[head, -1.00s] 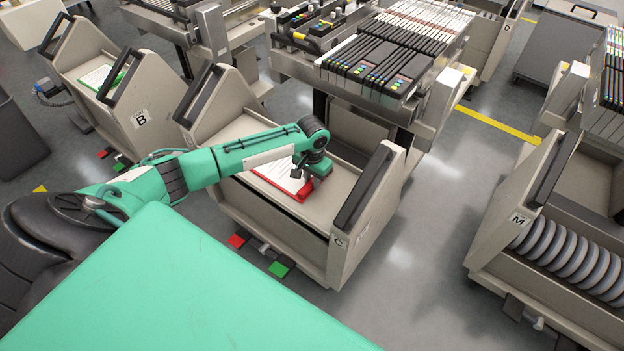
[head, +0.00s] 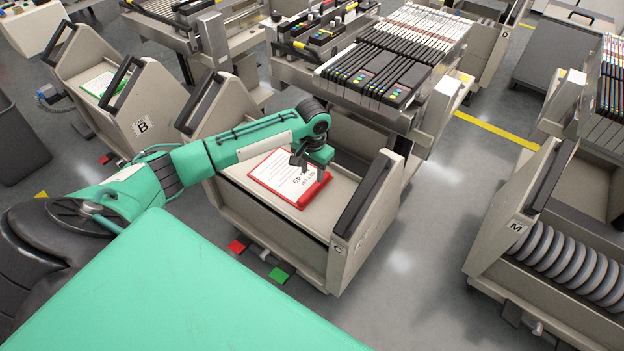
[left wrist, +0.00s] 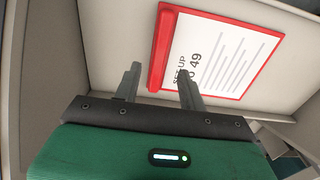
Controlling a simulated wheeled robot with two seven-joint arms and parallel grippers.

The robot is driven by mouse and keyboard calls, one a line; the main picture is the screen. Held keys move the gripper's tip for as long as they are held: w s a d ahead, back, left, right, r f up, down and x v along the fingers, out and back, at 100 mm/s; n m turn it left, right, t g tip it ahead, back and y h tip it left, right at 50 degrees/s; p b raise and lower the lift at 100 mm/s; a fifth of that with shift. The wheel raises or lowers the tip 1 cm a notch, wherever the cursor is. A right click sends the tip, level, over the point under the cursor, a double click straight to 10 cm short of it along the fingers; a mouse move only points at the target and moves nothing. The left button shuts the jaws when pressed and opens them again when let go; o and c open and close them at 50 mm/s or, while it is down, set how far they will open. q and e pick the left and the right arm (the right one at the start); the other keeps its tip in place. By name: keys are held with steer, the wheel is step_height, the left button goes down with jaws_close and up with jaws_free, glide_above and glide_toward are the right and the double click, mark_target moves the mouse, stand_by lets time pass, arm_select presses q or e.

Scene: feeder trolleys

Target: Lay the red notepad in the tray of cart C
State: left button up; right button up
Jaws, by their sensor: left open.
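The red notepad (head: 290,178) lies flat in the tray of cart C (head: 340,190), its white printed sheet facing up. It also shows in the left wrist view (left wrist: 216,54), with its thick red edge towards the left finger. My left gripper (head: 314,166) is over the notepad's right end in the head view. In the left wrist view its two fingers (left wrist: 158,85) are apart, with nothing held between them. One fingertip overlaps the notepad in that view; I cannot tell whether it touches. My right gripper is not in view.
Cart B (head: 140,105) stands to the left with a green notepad (head: 98,84) in its tray. Cart M (head: 515,225) with reels stands at right. A feeder rack (head: 400,60) is just behind cart C. Open floor lies between carts C and M.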

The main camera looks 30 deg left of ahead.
arm_select(q)
steer(key=shift+r, duration=2.1)
